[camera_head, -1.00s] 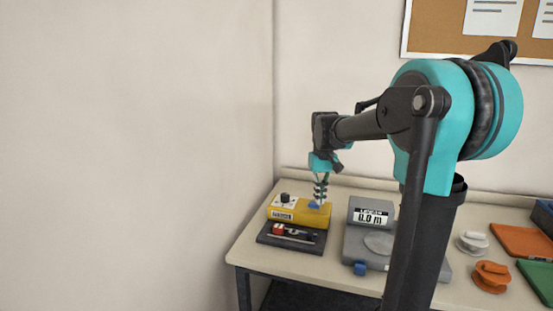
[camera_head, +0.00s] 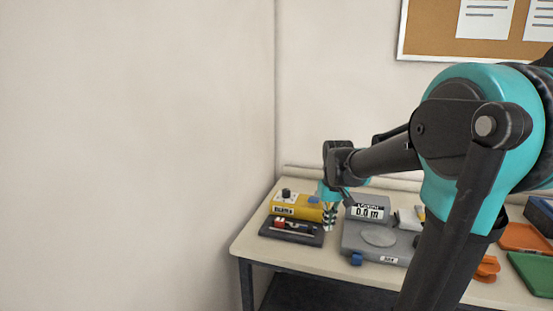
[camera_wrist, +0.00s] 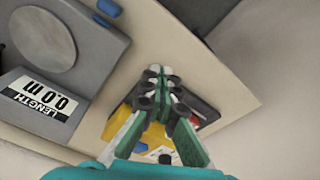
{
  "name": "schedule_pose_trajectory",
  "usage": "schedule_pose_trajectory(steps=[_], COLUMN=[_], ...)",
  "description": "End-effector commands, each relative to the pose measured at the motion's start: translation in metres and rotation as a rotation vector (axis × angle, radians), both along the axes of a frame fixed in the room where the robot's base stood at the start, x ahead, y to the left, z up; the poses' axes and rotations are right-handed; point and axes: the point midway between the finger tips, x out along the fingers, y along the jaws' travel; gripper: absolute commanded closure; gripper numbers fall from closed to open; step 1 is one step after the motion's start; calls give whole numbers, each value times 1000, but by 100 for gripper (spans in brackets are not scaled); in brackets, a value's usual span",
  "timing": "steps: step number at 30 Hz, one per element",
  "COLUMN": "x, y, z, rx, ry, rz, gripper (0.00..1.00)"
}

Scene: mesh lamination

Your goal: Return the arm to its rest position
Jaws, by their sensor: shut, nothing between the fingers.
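My gripper (camera_head: 329,222) is shut and empty, with its fingertips pointing down. In the head view it hangs by the right end of the yellow box (camera_head: 296,207) and the black tray (camera_head: 291,232). In the wrist view my gripper (camera_wrist: 160,72) has its fingertips together and covers part of the yellow box (camera_wrist: 122,122) and the dark tray (camera_wrist: 203,106). My arm reaches in from the right with the elbow bent, and its large teal joint is partly cut off by the picture's edge.
A grey length meter (camera_head: 360,235) reading 0.0 m stands right of my gripper. An orange piece (camera_head: 487,268), an orange tray (camera_head: 524,238) and a green tray (camera_head: 533,273) lie at the right. A wall stands left of the table (camera_head: 290,252). The space above the table is open.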

Motion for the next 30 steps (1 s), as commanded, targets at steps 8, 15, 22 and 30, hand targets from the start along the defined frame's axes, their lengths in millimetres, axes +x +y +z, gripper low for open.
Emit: schedule_pose_trajectory(steps=[8, 15, 22, 30], x=[-82, -149, -161, -161], y=[-15, -23, -25, -25], z=[-67, -120, -129, -129], rx=[14, 27, 30, 30], ry=[-129, -236, -256, -256], rz=[-74, -134, -144, -144], gripper=[100, 100, 100, 100])
